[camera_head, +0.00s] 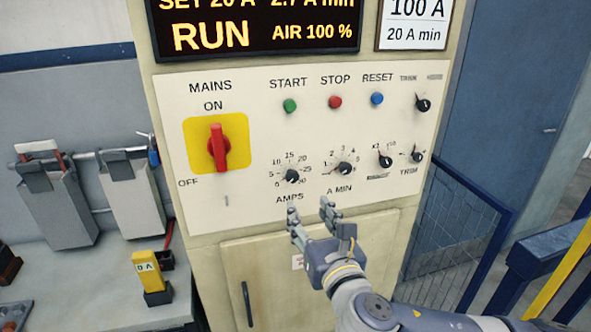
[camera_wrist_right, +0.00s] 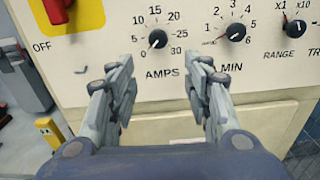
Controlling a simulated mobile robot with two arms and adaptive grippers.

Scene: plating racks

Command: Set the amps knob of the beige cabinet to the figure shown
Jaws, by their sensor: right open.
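The beige cabinet (camera_head: 240,245) fills the middle of the head view. Its small black amps knob (camera_head: 292,176) sits in a 0 to 30 scale above the word AMPS; it also shows in the right wrist view (camera_wrist_right: 157,39). A reddish pointer mark seems to lie at its lower left, but is too small to read surely. The lit display (camera_head: 255,25) reads SET 20 A, 2.7 A min, RUN, AIR 100 %. My right gripper (camera_head: 310,212) is open and empty, below the amps knob and apart from it. My left gripper is not in view.
The A MIN knob (camera_head: 344,168) is close right of the amps knob. The red MAINS switch (camera_head: 218,148) is at its left, with START, STOP and RESET buttons above. A placard (camera_head: 416,22) reads 100 A, 20 A min. A blue mesh barrier (camera_head: 455,230) stands at right.

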